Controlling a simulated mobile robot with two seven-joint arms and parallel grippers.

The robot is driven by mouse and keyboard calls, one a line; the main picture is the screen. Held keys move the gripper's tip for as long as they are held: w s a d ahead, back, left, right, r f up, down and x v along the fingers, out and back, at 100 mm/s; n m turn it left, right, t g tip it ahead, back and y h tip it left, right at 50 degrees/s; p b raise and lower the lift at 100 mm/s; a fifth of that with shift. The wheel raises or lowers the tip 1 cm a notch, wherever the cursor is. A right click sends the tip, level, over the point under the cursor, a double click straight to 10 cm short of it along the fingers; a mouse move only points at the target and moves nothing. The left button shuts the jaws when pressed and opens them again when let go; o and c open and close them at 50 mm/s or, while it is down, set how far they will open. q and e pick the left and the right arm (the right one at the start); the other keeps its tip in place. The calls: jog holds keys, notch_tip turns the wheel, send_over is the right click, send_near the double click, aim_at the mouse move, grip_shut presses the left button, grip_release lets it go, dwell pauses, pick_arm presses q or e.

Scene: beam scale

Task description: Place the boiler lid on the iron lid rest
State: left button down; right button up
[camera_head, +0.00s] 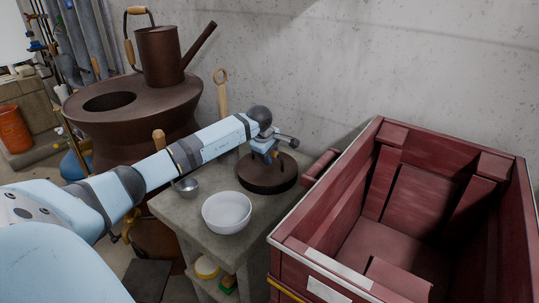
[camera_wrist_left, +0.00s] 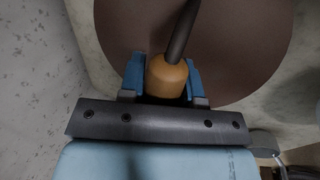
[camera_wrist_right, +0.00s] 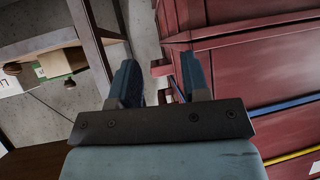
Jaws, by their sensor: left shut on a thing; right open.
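The boiler lid (camera_head: 267,182) is a round dark brown disc over the back of the small grey table, near the wall. In the left wrist view the lid (camera_wrist_left: 240,45) fills the space beyond the fingers. My left gripper (camera_head: 270,150) is shut on its wooden handle (camera_wrist_left: 168,75). The iron lid rest is not clearly seen; the lid may hide it, and I cannot tell whether the lid touches anything below. The boiler (camera_head: 130,122) stands at the left with an uncovered dark opening. My right gripper (camera_wrist_right: 158,82) is open and empty, outside the head view.
A white bowl (camera_head: 227,212) and a small metal cup (camera_head: 187,187) stand on the table (camera_head: 195,222) in front of the lid. A large red crate (camera_head: 340,190) stands close on the right. A brown can (camera_head: 160,55) with a spout sits on the boiler.

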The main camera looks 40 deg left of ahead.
aim_at(264, 169)
pick_arm(q)
jog(key=c, duration=0.8)
grip_release()
pick_arm(e)
jog(key=shift+r, duration=0.1)
pick_arm(q)
jog(key=shift+r, duration=0.25)
jog(key=p+v, duration=0.8)
jog(key=v, duration=0.4)
jog(key=shift+r, duration=0.3)
pick_arm(e)
jog(key=r, duration=0.3)
jog(key=shift+s+d+r, duration=0.2)
jog(key=shift+d+r, duration=0.15)
jog(key=shift+r, duration=0.05)
jog(key=shift+s+f, duration=0.1)
jog(key=shift+s, duration=0.1)
pick_arm(q)
jog(key=shift+s+f, duration=0.1)
jog(key=shift+s, duration=0.05)
pick_arm(e)
jog(key=shift+s, duration=0.1)
